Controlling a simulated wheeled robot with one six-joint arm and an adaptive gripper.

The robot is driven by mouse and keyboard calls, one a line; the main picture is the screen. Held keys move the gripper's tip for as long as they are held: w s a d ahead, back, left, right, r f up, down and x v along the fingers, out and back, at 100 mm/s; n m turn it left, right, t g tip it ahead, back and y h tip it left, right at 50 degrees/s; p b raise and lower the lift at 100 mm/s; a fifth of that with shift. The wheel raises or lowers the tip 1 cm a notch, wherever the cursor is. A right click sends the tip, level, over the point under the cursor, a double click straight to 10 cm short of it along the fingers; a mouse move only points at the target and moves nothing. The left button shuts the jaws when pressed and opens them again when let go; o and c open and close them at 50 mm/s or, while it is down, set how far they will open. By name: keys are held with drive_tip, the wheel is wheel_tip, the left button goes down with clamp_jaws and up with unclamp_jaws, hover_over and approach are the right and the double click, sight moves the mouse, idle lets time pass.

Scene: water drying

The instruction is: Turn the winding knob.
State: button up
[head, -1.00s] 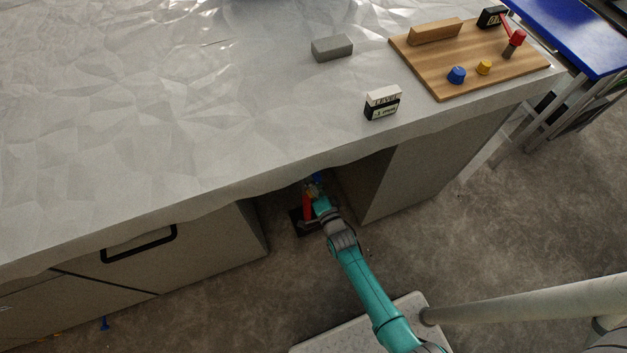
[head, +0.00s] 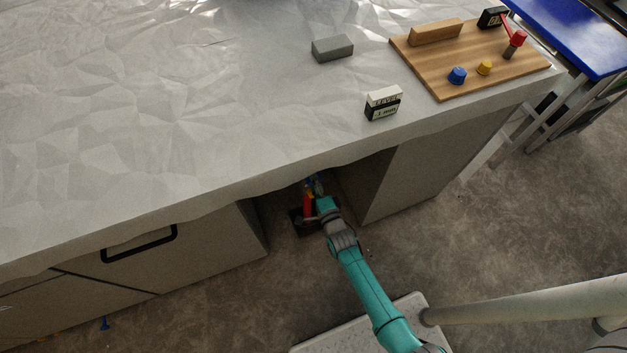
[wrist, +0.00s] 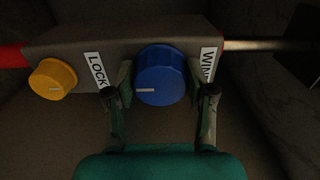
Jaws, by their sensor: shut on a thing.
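In the wrist view a large blue knob (wrist: 161,75) with a white pointer line sits on the face of a dark box (wrist: 125,40). A label partly hidden by my finger, reading "WIN", is to its right. A smaller yellow knob (wrist: 53,79) sits to the left beside a "LOCK" label (wrist: 96,70). My gripper (wrist: 160,88) has one finger on each side of the blue knob and is shut on it. In the head view my teal arm reaches into the opening under the counter, where the red and dark device (head: 307,205) partly shows; my fingers are hidden there.
The counter (head: 150,100) overhangs the opening, with a cabinet wall (head: 390,175) close on the right. On top are a grey block (head: 332,48), a small level counter box (head: 384,103) and a wooden board (head: 450,80) with knobs.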

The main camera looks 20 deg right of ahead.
drive_tip(key=o, duration=1.2)
drive_tip(key=shift+d, duration=0.1)
drive_tip(key=shift+c, duration=0.2)
drive_tip(key=s, duration=1.2)
